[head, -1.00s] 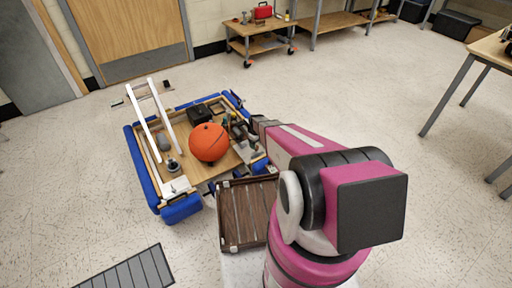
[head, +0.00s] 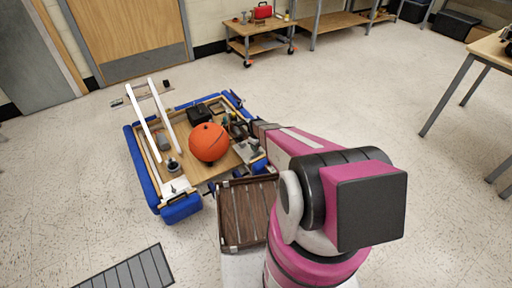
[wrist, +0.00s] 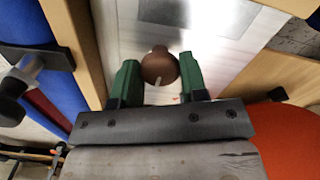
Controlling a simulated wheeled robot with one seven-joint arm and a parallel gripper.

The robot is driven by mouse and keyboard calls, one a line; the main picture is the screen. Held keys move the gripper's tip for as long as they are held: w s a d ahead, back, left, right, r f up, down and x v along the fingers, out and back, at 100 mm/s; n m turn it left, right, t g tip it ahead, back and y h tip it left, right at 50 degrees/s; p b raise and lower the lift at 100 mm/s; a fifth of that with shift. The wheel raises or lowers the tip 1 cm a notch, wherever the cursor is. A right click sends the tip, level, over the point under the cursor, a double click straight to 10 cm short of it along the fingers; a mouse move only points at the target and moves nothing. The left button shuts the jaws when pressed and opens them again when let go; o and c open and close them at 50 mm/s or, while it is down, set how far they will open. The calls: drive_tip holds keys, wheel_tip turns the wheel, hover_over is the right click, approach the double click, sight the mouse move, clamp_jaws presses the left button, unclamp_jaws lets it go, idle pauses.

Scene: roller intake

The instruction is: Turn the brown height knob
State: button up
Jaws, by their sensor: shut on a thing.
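The brown height knob (wrist: 158,66) shows in the wrist view as a round brown cap with a small pale mark on its near side. It stands over a pale metal plate (wrist: 205,42). My gripper (wrist: 159,78) has its two green fingers on either side of the knob and is shut on it. In the head view my gripper (head: 240,130) is at the right edge of a blue-bumpered wooden robot (head: 150,175). I cannot make out the knob there.
An orange ball (head: 208,142) sits on the robot and shows at the wrist view's right edge (wrist: 290,140). Two white uprights (head: 145,118) stand to its left. My brown tray (head: 240,215) is close in front. A wooden cart (head: 258,42) is behind; open floor lies left and right.

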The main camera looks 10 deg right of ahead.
drive_tip(key=m, duration=0.7)
drive_tip(key=shift+m, duration=0.3)
drive_tip(key=m, duration=0.4)
drive_tip(key=shift+m, duration=1.9)
drive_tip(key=o, duration=0.9)
